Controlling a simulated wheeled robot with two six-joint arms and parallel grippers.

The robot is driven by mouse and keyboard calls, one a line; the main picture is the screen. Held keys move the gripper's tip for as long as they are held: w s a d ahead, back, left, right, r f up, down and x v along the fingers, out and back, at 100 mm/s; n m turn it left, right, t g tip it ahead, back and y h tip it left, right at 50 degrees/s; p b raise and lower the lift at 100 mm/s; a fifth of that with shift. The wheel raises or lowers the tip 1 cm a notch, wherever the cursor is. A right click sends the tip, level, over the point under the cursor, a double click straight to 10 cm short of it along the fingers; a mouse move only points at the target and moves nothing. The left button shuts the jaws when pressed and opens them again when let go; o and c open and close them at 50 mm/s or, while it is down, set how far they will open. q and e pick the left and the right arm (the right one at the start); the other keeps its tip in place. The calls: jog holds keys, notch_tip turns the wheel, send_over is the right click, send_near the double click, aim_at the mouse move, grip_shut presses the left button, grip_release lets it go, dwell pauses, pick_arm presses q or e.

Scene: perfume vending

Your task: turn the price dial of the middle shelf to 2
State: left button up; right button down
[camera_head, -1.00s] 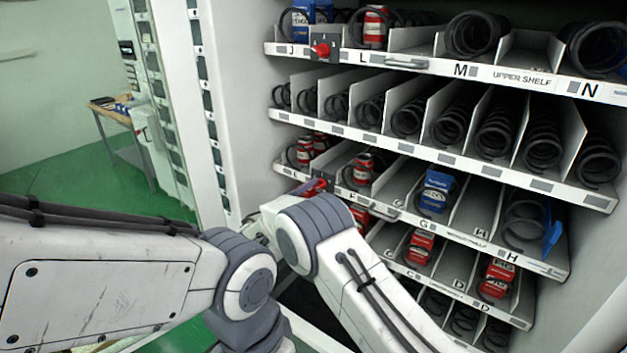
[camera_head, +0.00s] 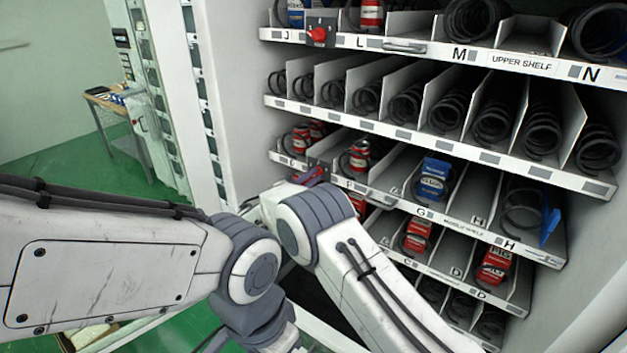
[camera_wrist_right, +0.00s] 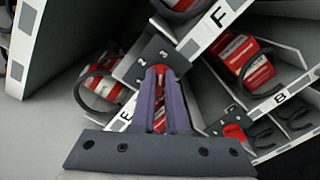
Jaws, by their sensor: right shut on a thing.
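The middle shelf (camera_head: 455,225) bears the labels F, G and H along its front edge. Its red price dial (camera_wrist_right: 158,112) sits on a dark plate (camera_wrist_right: 150,60), where the figures 2 and 3 show. My right gripper (camera_wrist_right: 160,72) is shut on this dial, with a purple finger on each side and red between them. The fingers hide most of the dial, so I cannot tell which figure it points to. In the head view the right gripper (camera_head: 312,175) is small and partly hidden by my wrist. My left gripper is not in view.
The upper shelf has its own red dial (camera_head: 317,34) at its left end. A lower-shelf dial (camera_wrist_right: 234,132) is close to the right finger. Red cans (camera_wrist_right: 103,84) and a blue pack (camera_head: 433,180) stand in the coils. The cabinet's side wall (camera_head: 240,110) is left of the shelves.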

jog(key=shift+a+f+n+b, duration=0.15)
jog(key=shift+n+b, duration=0.95)
jog(key=shift+n, duration=1.65)
jog(key=shift+a+f+n+b, duration=0.15)
jog(key=shift+n+b, duration=0.95)
jog(key=shift+n, duration=1.65)
jog(key=c, duration=1)
grip_release()
jog(key=shift+c, duration=0.2)
jog(key=shift+o, duration=0.6)
jog(key=shift+w, duration=0.1)
jog(key=shift+d+r, duration=0.1)
jog(key=shift+r, duration=0.1)
